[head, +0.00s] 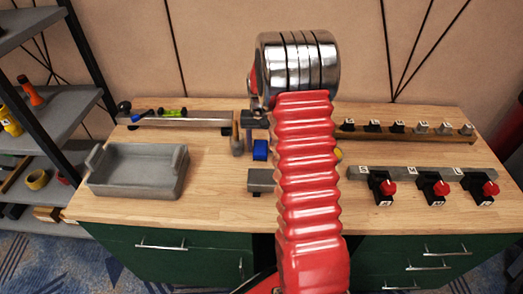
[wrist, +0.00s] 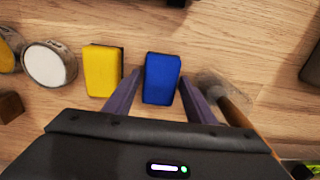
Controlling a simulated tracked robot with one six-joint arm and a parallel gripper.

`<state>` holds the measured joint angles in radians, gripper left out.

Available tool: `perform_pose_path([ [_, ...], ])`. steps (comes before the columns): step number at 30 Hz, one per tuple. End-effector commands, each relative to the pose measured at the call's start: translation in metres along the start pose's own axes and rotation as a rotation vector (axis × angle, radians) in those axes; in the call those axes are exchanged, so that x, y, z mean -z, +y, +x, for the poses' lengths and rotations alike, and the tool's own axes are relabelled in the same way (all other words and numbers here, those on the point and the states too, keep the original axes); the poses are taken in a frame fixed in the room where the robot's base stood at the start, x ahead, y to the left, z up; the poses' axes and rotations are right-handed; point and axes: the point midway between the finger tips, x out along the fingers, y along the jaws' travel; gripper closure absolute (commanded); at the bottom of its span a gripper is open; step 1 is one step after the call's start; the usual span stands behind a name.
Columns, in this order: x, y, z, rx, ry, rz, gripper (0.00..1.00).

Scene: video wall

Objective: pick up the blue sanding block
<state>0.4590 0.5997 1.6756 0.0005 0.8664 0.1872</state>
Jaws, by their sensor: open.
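The blue sanding block (wrist: 162,78) lies on the wooden top in the wrist view, between the two fingers of my gripper (wrist: 159,92). The fingers are apart, with the block in the gap and a small space showing on its left side. I cannot tell whether a finger touches it. In the head view the blue block (head: 260,150) shows just left of my red arm, which hides much of the middle of the bench. My gripper is partly hidden there.
A yellow block (wrist: 103,70) lies close left of the blue one, with a round white-faced object (wrist: 49,64) beyond it. A brush-like tool (wrist: 222,92) with a wooden handle is close on the right. A grey tray (head: 137,171) stands on the bench (head: 216,205) at left.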

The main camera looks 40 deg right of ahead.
Motion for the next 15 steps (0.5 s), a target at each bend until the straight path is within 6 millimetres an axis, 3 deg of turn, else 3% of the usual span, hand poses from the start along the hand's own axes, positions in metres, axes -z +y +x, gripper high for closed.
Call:
perform_pose_path([
  [8, 0.0001, -0.0002, -0.0003, 0.0, 0.0, 0.0, 0.51],
  [15, 0.0, -0.0003, -0.0004, 0.0, 0.0, -0.001, 0.68],
])
